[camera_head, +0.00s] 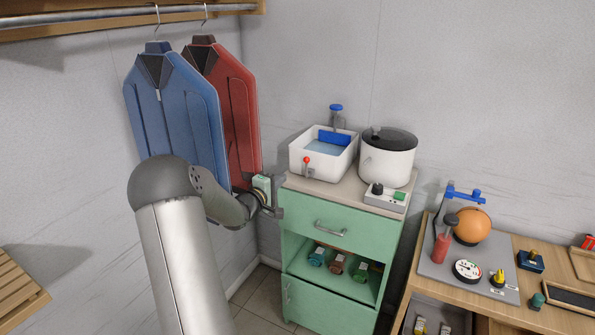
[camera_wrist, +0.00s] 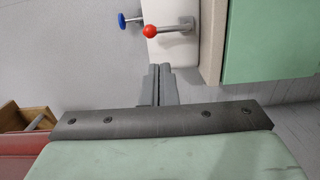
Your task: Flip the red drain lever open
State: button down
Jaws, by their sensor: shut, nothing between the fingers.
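The white washtub basin (camera_head: 303,167) holds blue water and stands on top of the green cabinet. The red drain lever (camera_head: 307,161) is a red ball on a short grey stem at the basin's front wall. In the wrist view the red ball (camera_wrist: 150,31) is at the top, with its stem running right across the white basin wall (camera_wrist: 178,50). My gripper (camera_wrist: 160,68) is shut and empty, its fingertips just below the ball in that picture, apart from it. In the head view my gripper (camera_head: 279,194) is left of the cabinet top, below the basin.
The blue-topped tap (camera_head: 336,112) rises behind the basin. A white pot (camera_head: 388,160) and a small switch box (camera_head: 385,197) stand right of it. The green cabinet (camera_head: 325,232) is close beside my gripper. Blue and red jackets (camera_head: 180,105) hang at left.

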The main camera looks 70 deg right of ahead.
jog(key=shift+s+d+f, duration=0.1)
jog(key=shift+d+f, duration=0.2)
jog(key=shift+d, duration=0.2)
jog(key=p+x, duration=0.3)
jog(key=x, duration=0.7)
